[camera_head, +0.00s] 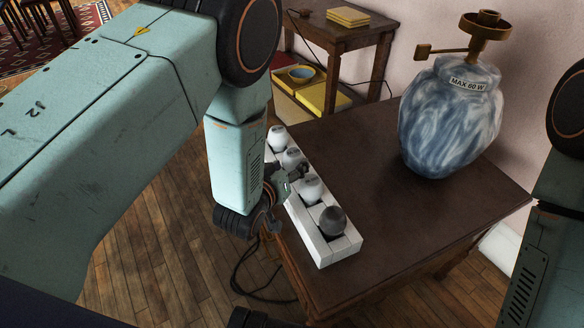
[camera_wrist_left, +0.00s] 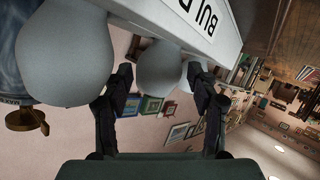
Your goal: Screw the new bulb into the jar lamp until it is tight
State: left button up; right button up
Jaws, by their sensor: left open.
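The jar lamp (camera_head: 450,125) is a blue-and-white marbled jar labelled "MAX 60 W", upright on the dark table. A brass socket (camera_head: 483,28) with a side arm tops it; no bulb shows in it. A white rack (camera_head: 323,250) at the table's left edge holds several bulbs: pale ones, including a pale bulb (camera_head: 311,188), and a dark grey bulb (camera_head: 332,220) at the near end. My left gripper (camera_head: 296,176) is at the rack among the pale bulbs. In the left wrist view its fingers (camera_wrist_left: 162,85) stand apart, with a pale bulb (camera_wrist_left: 158,66) beyond and between them.
The dark table (camera_head: 410,225) has clear room between rack and lamp. A black cable (camera_head: 245,275) hangs near the rack. My right arm is at the right edge.

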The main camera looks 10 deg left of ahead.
pick_arm(q)
jog(key=shift+x, duration=1)
jog(key=shift+s, duration=0.1)
jog(key=c, duration=0.8)
notch_tip(320, 180, up, 10)
jog(key=p, duration=0.4)
